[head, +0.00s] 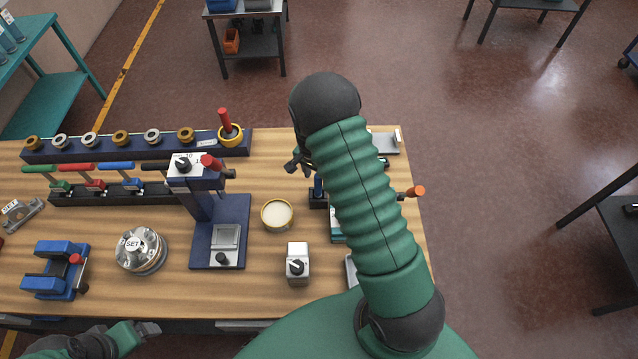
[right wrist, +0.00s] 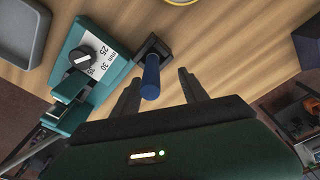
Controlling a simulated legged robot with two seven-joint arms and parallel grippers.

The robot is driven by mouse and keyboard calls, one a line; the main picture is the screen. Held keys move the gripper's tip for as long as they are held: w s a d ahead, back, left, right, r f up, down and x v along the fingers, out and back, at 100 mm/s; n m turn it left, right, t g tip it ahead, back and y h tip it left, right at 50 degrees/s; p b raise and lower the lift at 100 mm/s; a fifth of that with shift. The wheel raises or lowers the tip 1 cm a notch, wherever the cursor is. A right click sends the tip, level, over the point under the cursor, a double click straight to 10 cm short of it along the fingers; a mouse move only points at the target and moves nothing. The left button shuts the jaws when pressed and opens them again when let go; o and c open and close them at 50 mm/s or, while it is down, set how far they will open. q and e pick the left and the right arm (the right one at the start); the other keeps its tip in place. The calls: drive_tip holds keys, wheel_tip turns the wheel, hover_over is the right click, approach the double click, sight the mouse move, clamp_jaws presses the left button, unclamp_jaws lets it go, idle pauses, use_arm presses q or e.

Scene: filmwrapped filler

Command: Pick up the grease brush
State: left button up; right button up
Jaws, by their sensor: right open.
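A blue upright handle (head: 318,187) stands in a small dark block on the bench, right of the grease tin (head: 277,214). It looks like the grease brush, though no bristles show. In the right wrist view the blue handle (right wrist: 151,78) points toward the camera, between the open fingers and nearer the left one. My right gripper (head: 297,164) is open and empty, just beyond the handle, with much of it hidden by my arm; its fingers (right wrist: 160,76) also show in the right wrist view. My left gripper (head: 143,329) is low at the bench's front edge; its jaw opening is unclear.
A teal gauge with a dial (right wrist: 90,62) stands close beside the handle. A blue press stand (head: 217,235), a small grey dial box (head: 297,265) and a round SET fixture (head: 140,250) stand to the left. Tool racks (head: 130,147) line the back. Bare wood lies around the tin.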

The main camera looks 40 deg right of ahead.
sight(318, 188)
drive_tip(key=f+p, duration=0.1)
drive_tip(key=s+f, duration=0.1)
drive_tip(key=a+f+p, duration=0.1)
drive_tip(key=f, duration=0.1)
drive_tip(key=shift+s+p, duration=0.15)
drive_tip(key=shift+p, duration=0.2)
drive_tip(key=shift+f, duration=0.1)
drive_tip(key=shift+d+f, duration=0.15)
drive_tip(key=shift+d, duration=0.1)
drive_tip(key=shift+c, duration=0.2)
drive_tip(key=shift+w+d+f, duration=0.1)
drive_tip(key=shift+w+d, duration=0.05)
drive_tip(key=shift+w, duration=0.05)
drive_tip(key=shift+c, duration=1.2)
drive_tip(key=shift+d+f, duration=0.1)
drive_tip(key=shift+d, duration=0.15)
drive_tip(key=c, duration=0.5)
drive_tip(key=shift+a, duration=0.15)
clamp_jaws()
drive_tip(key=shift+s+a+r, duration=0.1)
drive_tip(key=shift+a+r, duration=0.1)
use_arm(q)
drive_tip(key=r, duration=0.1)
drive_tip(key=a+r, duration=0.1)
drive_tip(key=shift+s+a+r, duration=0.15)
drive_tip(key=shift+s+r, duration=0.05)
drive_tip(key=shift+r, duration=0.1)
